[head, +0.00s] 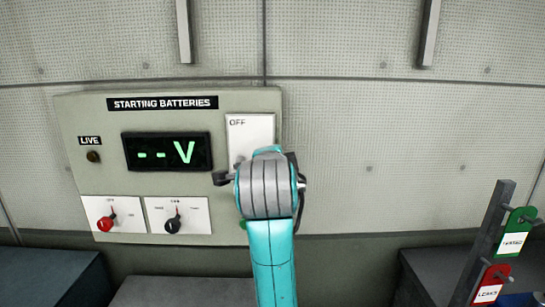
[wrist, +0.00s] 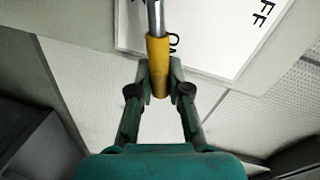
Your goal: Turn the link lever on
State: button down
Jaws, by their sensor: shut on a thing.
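The link lever shows in the wrist view as a metal rod with a yellow grip (wrist: 158,62), reaching down from the top of the picture. My gripper (wrist: 158,85) is shut on the lower end of the yellow grip, one finger on each side. Behind it is a white plate (wrist: 215,30) with part of the word OFF. In the head view the same plate (head: 249,134), marked OFF at its top left, is on the right side of the panel. There my arm hides the lever, the fingers and the plate's lower part.
The grey STARTING BATTERIES panel (head: 100,178) is on the wall, with a display (head: 167,152) reading "--V", a dark LIVE lamp (head: 93,156), a red knob (head: 105,223) and a black knob (head: 173,225). A rack with green and red tags (head: 513,238) stands at right.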

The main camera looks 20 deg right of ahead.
jog(key=c, duration=1.1)
grip_release()
jog(key=shift+s, duration=0.1)
jog(key=v, duration=1.1)
jog(key=shift+s+a, duration=0.25)
jog(key=shift+s, duration=0.1)
